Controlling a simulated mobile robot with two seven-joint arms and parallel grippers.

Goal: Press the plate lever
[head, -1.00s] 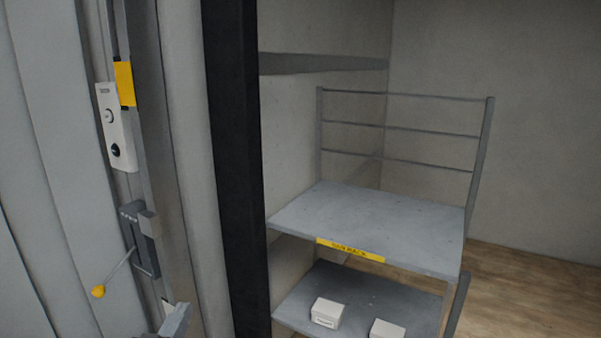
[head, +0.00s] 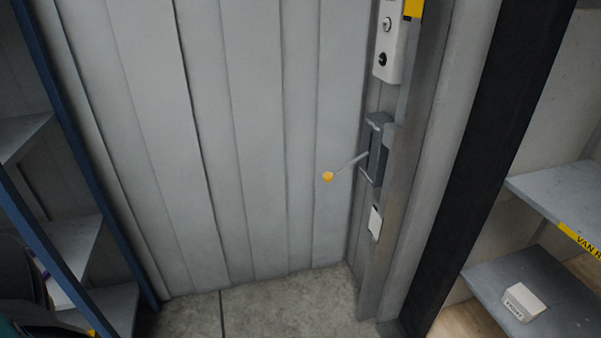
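The plate lever is a thin grey rod with a yellow ball knob (head: 328,176). It comes out to the left from a dark grey bracket (head: 376,150) on the metal post and slopes down towards the knob. Nothing touches the lever. Neither of my grippers can be made out in the head view.
A white control box (head: 388,48) with round controls is above the lever, and a small white plate (head: 375,222) is below. Blue-framed shelving (head: 75,245) stands at left, grey shelves (head: 540,285) with a white box (head: 524,302) at right. The concrete floor (head: 260,305) between is clear.

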